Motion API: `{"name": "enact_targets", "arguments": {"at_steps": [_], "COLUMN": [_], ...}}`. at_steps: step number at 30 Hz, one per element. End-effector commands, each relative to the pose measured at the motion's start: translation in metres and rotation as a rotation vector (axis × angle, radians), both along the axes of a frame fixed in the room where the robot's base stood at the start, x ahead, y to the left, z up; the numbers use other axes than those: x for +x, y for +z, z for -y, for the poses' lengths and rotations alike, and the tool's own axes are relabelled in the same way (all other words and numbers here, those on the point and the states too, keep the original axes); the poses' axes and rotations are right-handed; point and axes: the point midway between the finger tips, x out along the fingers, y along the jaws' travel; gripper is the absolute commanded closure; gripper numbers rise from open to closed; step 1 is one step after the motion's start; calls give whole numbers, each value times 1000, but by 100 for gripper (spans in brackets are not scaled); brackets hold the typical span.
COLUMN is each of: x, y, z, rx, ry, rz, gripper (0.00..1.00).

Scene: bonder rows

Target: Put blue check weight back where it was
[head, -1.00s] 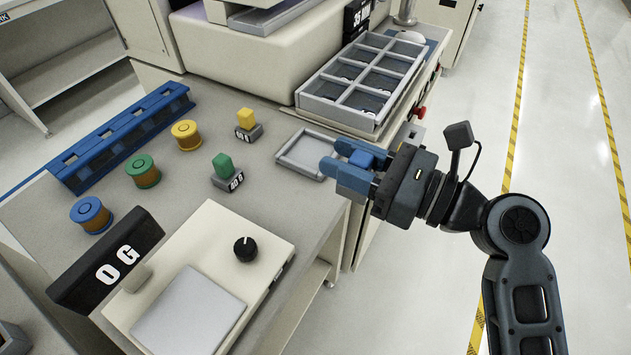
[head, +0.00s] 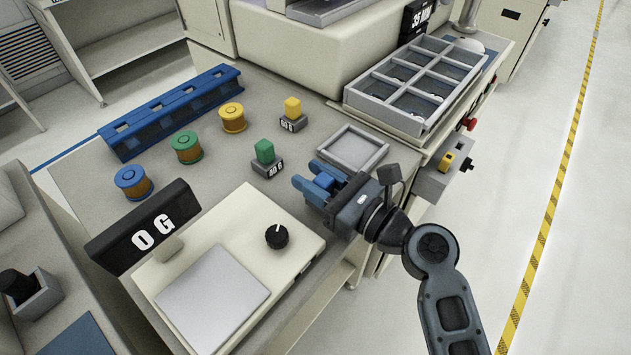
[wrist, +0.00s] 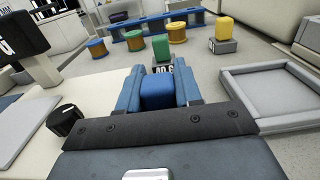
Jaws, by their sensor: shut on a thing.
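The blue check weight (head: 324,181) is a small blue block held between the blue fingers of my gripper (head: 318,184). It also shows in the wrist view (wrist: 157,92), with a finger on each side. My gripper is shut on it, near the table's right edge, between the scale and the empty grey tray (head: 380,159). A green weight (head: 265,151) stands on a labelled grey block (head: 268,169), just beyond my fingertips. A yellow weight (head: 292,107) stands on another labelled block (head: 293,122) farther back. The scale (head: 213,300) has a bare plate, and its display (head: 145,228) reads 0 G.
Blue, green and yellow-topped spools (head: 186,148) stand in a row in front of a long blue rack (head: 170,112). A divided grey tray (head: 413,90) lies at the back right. A grey box with a yellow part (head: 442,171) is on the machine's right side.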

Motion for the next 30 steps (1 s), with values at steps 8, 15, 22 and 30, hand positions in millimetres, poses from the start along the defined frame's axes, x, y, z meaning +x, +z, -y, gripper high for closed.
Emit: {"name": "enact_targets", "arguments": {"at_steps": [8, 15, 22, 30], "x": [0, 0, 0, 0], "y": [-7, -11, -10, -9], "z": [0, 1, 0, 0], "rx": [2, 1, 0, 1], "ry": [0, 0, 0, 0], "rz": [1, 1, 0, 1], "gripper": [100, 64, 42, 40]}}
